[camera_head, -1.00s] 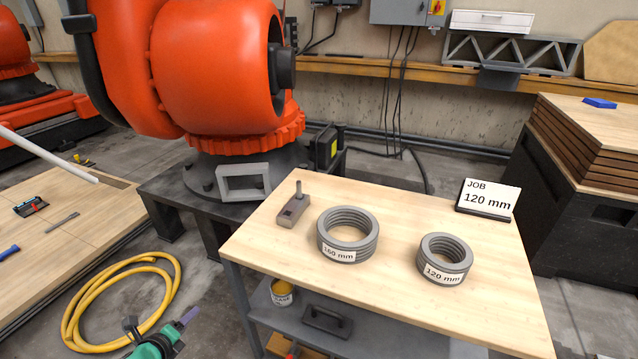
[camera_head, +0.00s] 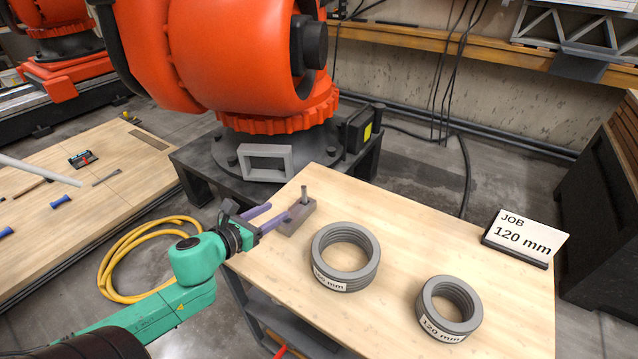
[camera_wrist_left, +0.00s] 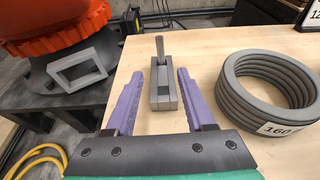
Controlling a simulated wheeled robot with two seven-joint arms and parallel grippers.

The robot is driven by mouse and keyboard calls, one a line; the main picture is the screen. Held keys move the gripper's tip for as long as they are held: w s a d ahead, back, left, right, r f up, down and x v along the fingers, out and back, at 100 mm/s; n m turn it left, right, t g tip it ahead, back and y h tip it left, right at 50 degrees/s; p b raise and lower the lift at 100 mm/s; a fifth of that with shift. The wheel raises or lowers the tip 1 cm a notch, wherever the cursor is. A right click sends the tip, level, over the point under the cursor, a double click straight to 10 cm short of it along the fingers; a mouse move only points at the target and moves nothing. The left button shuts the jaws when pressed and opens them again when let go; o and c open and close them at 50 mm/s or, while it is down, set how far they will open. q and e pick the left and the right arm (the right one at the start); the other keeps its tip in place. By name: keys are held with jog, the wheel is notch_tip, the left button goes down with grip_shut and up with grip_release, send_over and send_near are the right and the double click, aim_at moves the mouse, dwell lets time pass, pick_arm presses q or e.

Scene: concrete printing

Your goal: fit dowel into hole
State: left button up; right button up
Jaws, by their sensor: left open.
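In the left wrist view the block appears between the fingertips (camera_wrist_left: 159,73), with nothing gripped. Whether a finger touches the block I cannot tell. My right gripper is not in view.
A ring stack labelled 160 (camera_head: 345,282) stands right of the block; a smaller one labelled 120 mm (camera_head: 449,318) is farther right. A JOB 120 mm sign (camera_head: 524,238) stands at the right rear. A grey frame (camera_head: 266,162) and the orange robot (camera_head: 230,60) are behind the table.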

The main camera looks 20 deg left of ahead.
aim_at(303, 193)
pick_arm(q)
jog(key=x, duration=0.8)
jog(key=shift+w+r, duration=0.1)
jog(key=shift+r, duration=0.1)
jog(key=x, duration=0.5)
jog(key=shift+w+d+r+p, duration=0.15)
jog(key=shift+w+r+p, duration=0.1)
jog(key=shift+p, duration=0.1)
jog(key=shift+w+f, duration=0.1)
jog(key=shift+f, duration=0.05)
jog(key=shift+c, duration=0.9)
grip_shut()
